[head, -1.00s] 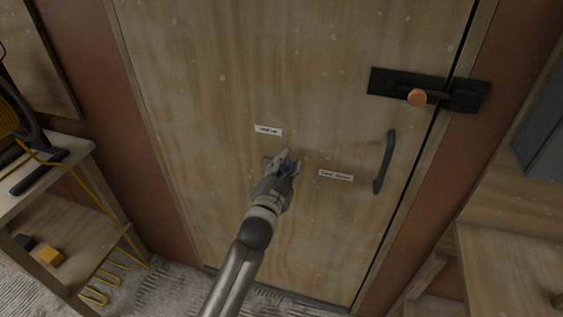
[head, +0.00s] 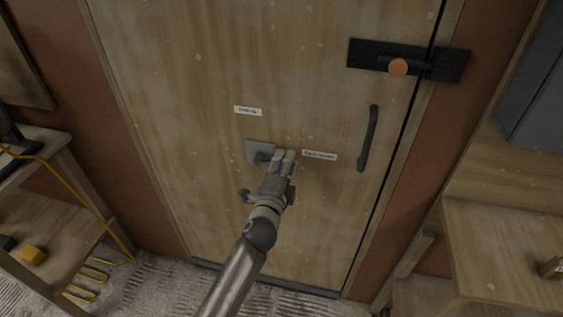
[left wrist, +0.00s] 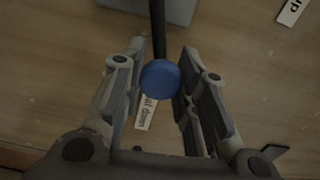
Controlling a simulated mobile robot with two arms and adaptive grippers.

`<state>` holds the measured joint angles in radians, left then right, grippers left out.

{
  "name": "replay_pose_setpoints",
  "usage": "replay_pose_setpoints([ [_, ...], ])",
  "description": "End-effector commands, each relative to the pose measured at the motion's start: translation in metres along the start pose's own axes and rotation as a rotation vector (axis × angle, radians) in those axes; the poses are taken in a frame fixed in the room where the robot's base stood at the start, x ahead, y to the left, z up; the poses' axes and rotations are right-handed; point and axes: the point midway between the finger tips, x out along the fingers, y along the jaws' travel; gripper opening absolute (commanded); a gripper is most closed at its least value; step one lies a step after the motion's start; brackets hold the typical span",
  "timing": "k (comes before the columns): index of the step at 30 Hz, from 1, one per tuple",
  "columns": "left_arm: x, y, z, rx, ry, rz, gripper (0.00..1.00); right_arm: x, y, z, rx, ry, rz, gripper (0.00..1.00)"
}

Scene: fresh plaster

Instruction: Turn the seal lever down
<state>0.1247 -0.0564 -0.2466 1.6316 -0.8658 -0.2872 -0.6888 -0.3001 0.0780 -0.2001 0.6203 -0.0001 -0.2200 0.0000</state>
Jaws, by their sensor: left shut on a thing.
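The seal lever is mounted on a grey plate (head: 257,150) on the wooden door. In the left wrist view its dark rod (left wrist: 157,30) runs from the plate to a round blue knob (left wrist: 160,80). My left gripper (head: 287,157) is shut on the knob, with one finger on each side; it also shows in the left wrist view (left wrist: 162,62). In the head view the fingers hide the knob. The lever points right, toward the lower right label (head: 319,155), which reads "down" in the left wrist view. Another label (head: 248,110) sits above the plate. My right gripper is not in view.
A black vertical door handle (head: 368,138) stands to the right of the labels. Above it is a black bolt (head: 362,55) with an orange knob (head: 398,67). A shelf with a yellow block (head: 33,254) is at left, a wooden bench (head: 500,245) at right.

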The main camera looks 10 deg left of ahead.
Motion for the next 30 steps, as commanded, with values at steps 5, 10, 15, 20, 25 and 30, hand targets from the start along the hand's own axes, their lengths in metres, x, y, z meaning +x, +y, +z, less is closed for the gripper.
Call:
replay_pose_setpoints([
  [5, -0.0001, 0.0054, -0.0023, 0.051, 0.003, 0.0, 0.0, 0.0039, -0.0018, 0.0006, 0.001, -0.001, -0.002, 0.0],
  [10, -0.0001, 0.0068, -0.0027, 0.073, 0.003, 0.001, 0.0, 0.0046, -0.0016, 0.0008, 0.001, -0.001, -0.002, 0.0],
  [15, -0.0002, 0.0073, -0.0027, 0.079, 0.003, 0.001, 0.0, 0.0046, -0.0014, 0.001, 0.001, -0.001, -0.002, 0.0],
  [20, -0.0003, 0.0076, -0.0026, 0.079, 0.003, 0.002, 0.0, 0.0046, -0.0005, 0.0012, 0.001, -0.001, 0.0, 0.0],
  [25, -0.0004, 0.008, -0.0025, 0.078, 0.002, 0.003, 0.42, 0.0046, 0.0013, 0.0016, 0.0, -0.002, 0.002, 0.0],
  [30, -0.0003, 0.0074, -0.0019, 0.077, 0.001, 0.002, 0.5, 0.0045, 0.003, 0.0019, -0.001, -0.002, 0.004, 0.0],
])
